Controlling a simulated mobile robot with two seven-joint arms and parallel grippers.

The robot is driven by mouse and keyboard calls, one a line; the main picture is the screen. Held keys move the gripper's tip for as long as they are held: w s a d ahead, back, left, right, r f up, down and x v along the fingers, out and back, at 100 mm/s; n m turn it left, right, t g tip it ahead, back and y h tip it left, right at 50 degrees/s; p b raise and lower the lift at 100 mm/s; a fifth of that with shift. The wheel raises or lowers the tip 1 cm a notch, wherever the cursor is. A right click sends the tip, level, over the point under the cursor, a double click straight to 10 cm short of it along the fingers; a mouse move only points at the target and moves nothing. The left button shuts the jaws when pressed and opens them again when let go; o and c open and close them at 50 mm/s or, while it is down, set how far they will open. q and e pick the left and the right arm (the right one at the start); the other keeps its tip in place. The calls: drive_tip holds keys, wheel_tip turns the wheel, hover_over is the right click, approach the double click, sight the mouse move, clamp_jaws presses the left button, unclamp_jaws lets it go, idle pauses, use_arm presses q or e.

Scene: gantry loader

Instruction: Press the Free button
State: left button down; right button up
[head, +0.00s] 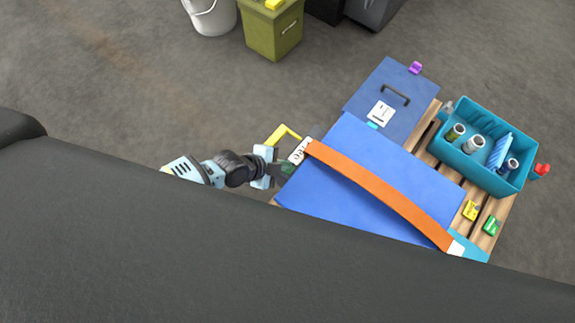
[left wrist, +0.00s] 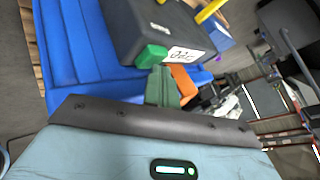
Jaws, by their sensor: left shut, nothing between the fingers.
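A dark box with a bright green button (left wrist: 151,56) and a white label (left wrist: 184,54) fills the upper middle of the left wrist view. The label's writing is turned and I cannot read it surely. In the head view the white label (head: 300,151) shows at the end of the orange strap. My left gripper (head: 286,169) is shut and empty beside it. In the left wrist view its green fingertips (left wrist: 162,75) are right by the button; I cannot tell whether they touch. My right gripper is not in view.
The orange strap (head: 380,192) crosses a blue load (head: 345,150) on a wooden pallet. A teal crate (head: 477,180) with cans stands at the right. A yellow bracket (head: 284,134) is just behind the label. An olive bin (head: 273,38) and white bucket (head: 211,18) stand on the floor.

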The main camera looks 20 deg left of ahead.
use_arm(q)
drive_tip(key=shift+r+p, duration=0.5)
drive_tip(key=shift+r, duration=0.25)
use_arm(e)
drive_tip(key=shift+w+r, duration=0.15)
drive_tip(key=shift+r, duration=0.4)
